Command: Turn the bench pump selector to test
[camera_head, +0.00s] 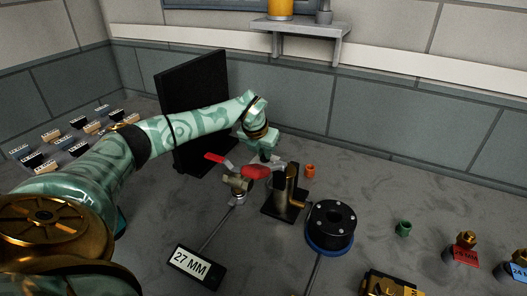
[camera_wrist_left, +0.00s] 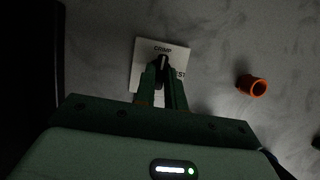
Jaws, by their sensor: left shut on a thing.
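The pump selector is a white plate (camera_wrist_left: 146,58) lettered CRIMP at the top, with a partly covered word ending in EST at the right. Its dark knob (camera_wrist_left: 163,62) has a pale pointer line aimed up towards CRIMP in the left wrist view. My left gripper (camera_wrist_left: 162,80) is shut on this knob from above, and its fingers hide the lower plate. In the head view my left gripper (camera_head: 265,157) reaches down behind a red-handled valve (camera_head: 239,184), which with the fingers hides most of the selector. My right gripper is not in view.
A black post fixture (camera_head: 283,206) and a black round flange on a blue base (camera_head: 331,226) stand right of the valve. An orange ring (camera_head: 310,170) lies close by, also in the wrist view (camera_wrist_left: 251,85). A black panel (camera_head: 192,100) stands behind my arm. A 27 MM sign (camera_head: 197,267) is in front.

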